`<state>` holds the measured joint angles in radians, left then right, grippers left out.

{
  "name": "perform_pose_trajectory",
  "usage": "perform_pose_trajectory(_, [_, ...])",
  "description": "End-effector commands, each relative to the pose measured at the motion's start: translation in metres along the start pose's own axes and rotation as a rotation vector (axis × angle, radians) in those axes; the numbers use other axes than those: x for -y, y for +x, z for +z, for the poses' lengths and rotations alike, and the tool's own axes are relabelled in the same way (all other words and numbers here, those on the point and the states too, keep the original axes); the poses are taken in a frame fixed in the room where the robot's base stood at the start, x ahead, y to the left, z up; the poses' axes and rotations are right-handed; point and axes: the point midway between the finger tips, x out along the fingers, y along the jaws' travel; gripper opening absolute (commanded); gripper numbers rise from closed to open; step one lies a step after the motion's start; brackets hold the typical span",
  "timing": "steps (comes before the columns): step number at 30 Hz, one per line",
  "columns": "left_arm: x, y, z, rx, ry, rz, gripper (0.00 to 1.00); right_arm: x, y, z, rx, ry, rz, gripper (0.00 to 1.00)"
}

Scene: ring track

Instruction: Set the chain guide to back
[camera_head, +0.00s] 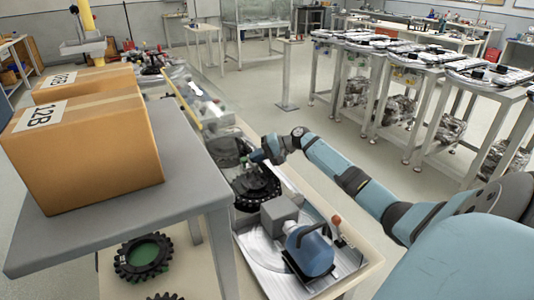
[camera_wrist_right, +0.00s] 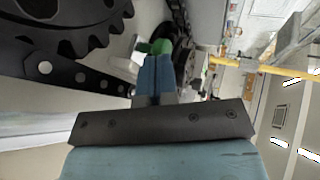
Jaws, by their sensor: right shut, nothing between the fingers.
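My right gripper (camera_head: 258,157) reaches over the bench behind a black toothed sprocket (camera_head: 257,188). In the right wrist view its blue fingers (camera_wrist_right: 154,78) are shut together with nothing between them. A green knob (camera_wrist_right: 155,47) on a dark part shows just beyond the fingertips; I cannot tell whether they touch it. I cannot tell for sure which part is the chain guide. A black bar with holes (camera_wrist_right: 75,84) runs below the large sprocket (camera_wrist_right: 65,38) in the wrist view. My left gripper is not in view.
A grey table (camera_head: 105,232) with cardboard boxes (camera_head: 82,150) stands left of the bench. A blue motor-like unit (camera_head: 310,250) and a red-knobbed lever (camera_head: 338,222) sit at the bench's near end. A yellow rail (camera_wrist_right: 265,68) crosses the wrist view's right side. Floor is free beyond the bench.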

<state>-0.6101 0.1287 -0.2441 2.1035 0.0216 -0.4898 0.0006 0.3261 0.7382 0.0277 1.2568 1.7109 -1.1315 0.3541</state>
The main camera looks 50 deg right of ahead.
Motion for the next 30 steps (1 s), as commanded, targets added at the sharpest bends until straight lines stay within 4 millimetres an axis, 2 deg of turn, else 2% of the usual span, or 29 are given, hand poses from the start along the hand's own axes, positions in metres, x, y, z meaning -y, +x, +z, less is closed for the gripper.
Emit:
perform_pose_trajectory(13, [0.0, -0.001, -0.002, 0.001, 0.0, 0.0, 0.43, 0.002, 0.005, 0.001, 0.0, 0.0, 0.0, 0.0])
perform_pose_trajectory(18, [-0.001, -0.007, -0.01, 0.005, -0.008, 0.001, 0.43, 0.011, 0.018, 0.009, 0.001, 0.0, -0.001, 0.0])
perform_pose_trajectory(25, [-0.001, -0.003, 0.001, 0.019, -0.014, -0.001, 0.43, 0.008, 0.02, 0.009, -0.001, -0.001, 0.001, 0.0])
perform_pose_trajectory(30, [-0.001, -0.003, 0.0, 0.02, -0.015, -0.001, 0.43, 0.009, 0.02, 0.009, 0.0, -0.001, 0.001, 0.0])
